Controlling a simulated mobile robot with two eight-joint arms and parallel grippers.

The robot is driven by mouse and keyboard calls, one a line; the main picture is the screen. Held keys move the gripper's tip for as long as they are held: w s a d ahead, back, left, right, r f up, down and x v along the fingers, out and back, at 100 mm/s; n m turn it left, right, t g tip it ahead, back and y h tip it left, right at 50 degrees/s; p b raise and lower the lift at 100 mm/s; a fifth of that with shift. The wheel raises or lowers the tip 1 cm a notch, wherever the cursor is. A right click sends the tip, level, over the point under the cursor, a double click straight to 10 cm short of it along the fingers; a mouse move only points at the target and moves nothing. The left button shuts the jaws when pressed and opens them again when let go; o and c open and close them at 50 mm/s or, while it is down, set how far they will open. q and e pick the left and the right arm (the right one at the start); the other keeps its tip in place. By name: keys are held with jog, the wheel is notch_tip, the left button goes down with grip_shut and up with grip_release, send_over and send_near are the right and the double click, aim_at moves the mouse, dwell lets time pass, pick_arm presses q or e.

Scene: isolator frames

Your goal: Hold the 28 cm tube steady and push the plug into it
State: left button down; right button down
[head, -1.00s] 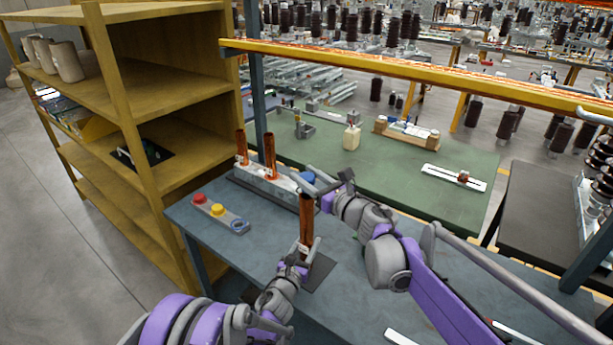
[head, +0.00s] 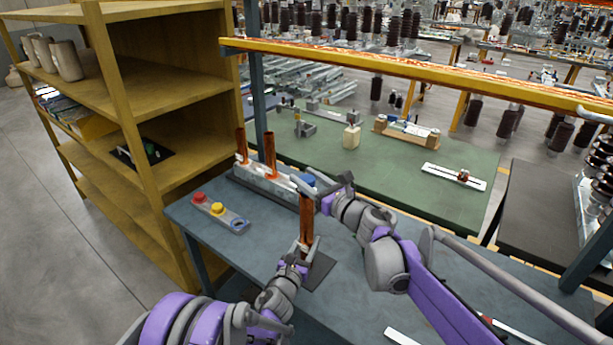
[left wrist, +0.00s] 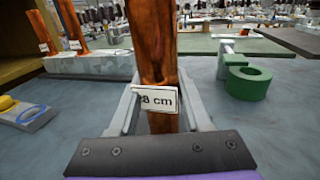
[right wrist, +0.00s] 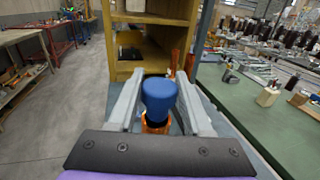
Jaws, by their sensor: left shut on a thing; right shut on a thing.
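The copper-brown 28 cm tube (head: 306,222) stands upright over the blue-grey bench. My left gripper (head: 304,250) is shut on its lower part; the "28 cm" label (left wrist: 158,98) shows between the fingers in the left wrist view. My right gripper (head: 308,187) is at the tube's top end, shut on a blue plug (right wrist: 159,92). In the right wrist view the plug's wide head is between the fingers, with the orange tube rim (right wrist: 155,126) just below it. The plug appears lined up over the tube; how deep it sits is hidden.
A rack (head: 262,184) with two more tubes stands behind. A grey board (head: 222,214) with red and yellow plugs lies left of the tube. A green ring-shaped piece (left wrist: 247,83) is to the right in the left wrist view. A wooden shelf (head: 150,95) stands at left.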

jog(key=shift+f, duration=1.5)
jog(key=shift+c, duration=1.2)
grip_release()
jog(key=v, duration=1.2)
pick_arm(q)
jog(key=shift+c, duration=1.4)
grip_release()
pick_arm(e)
jog(key=shift+r, duration=0.1)
